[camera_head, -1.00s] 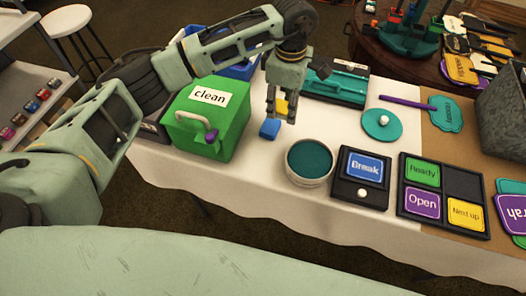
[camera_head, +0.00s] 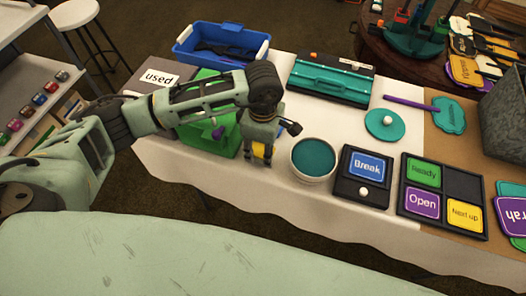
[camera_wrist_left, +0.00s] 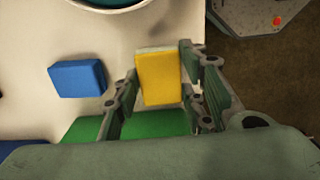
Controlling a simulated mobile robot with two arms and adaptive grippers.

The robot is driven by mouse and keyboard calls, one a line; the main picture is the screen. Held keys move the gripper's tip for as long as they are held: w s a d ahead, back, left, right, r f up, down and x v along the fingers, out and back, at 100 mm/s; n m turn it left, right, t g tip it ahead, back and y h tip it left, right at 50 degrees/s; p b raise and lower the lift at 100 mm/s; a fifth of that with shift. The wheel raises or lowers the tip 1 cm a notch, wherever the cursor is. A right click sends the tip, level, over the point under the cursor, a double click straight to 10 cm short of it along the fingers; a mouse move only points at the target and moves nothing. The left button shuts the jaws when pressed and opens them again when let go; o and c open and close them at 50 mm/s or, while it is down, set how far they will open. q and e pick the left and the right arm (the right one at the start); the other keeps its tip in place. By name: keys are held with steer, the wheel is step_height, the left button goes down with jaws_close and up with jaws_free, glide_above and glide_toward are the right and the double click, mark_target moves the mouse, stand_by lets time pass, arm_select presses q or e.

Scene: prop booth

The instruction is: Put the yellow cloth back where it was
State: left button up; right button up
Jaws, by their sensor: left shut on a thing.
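My left gripper (camera_head: 259,160) is shut on the yellow cloth (camera_head: 261,150), a small folded yellow block. In the left wrist view the cloth (camera_wrist_left: 159,78) sits between the two fingers (camera_wrist_left: 160,90). I cannot tell whether the cloth touches the table. My right gripper is not in view.
A blue crate (camera_head: 221,61) and a teal case (camera_head: 331,80) are at the back. A black sign stand (camera_head: 361,178) is right of the tub.

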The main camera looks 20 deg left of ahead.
arm_select(q)
steer(key=shift+f, duration=0.95)
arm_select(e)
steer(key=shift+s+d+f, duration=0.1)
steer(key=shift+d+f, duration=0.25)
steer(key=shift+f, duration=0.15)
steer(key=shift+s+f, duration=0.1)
arm_select(q)
steer(key=o, duration=1)
steer(key=shift+f+b, duration=0.1)
steer(key=shift+b, duration=0.2)
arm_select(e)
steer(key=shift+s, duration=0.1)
